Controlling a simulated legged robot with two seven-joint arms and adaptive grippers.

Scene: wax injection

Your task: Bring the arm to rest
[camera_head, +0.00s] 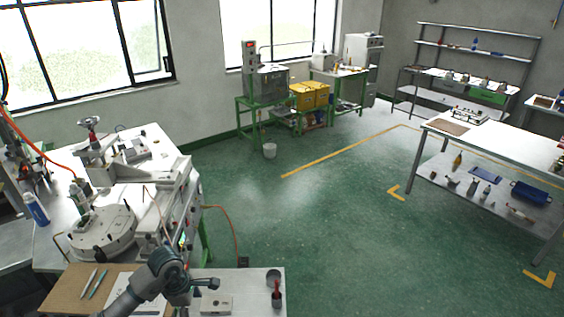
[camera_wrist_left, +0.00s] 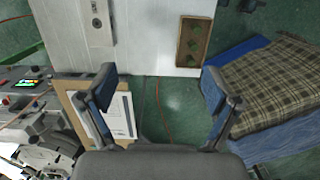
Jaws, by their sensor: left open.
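My left arm comes in at the bottom left of the head view, over the front of the white work table (camera_head: 250,283). Its gripper (camera_head: 207,284) is small there, beside a small pale box (camera_head: 216,304). In the left wrist view, the gripper (camera_wrist_left: 158,90) has its two fingers spread wide apart with nothing between them. The floor and part of a white table (camera_wrist_left: 145,35) show beyond the fingers. My right gripper is in neither view.
A grey machine with a round plate (camera_head: 103,232) stands on the left table. A brown board (camera_head: 62,290) with pens and paper lies near my arm. A dark cup (camera_head: 277,299) stands right. In the wrist view, plaid cloth (camera_wrist_left: 285,80) lies right. Green floor (camera_head: 320,220) is clear.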

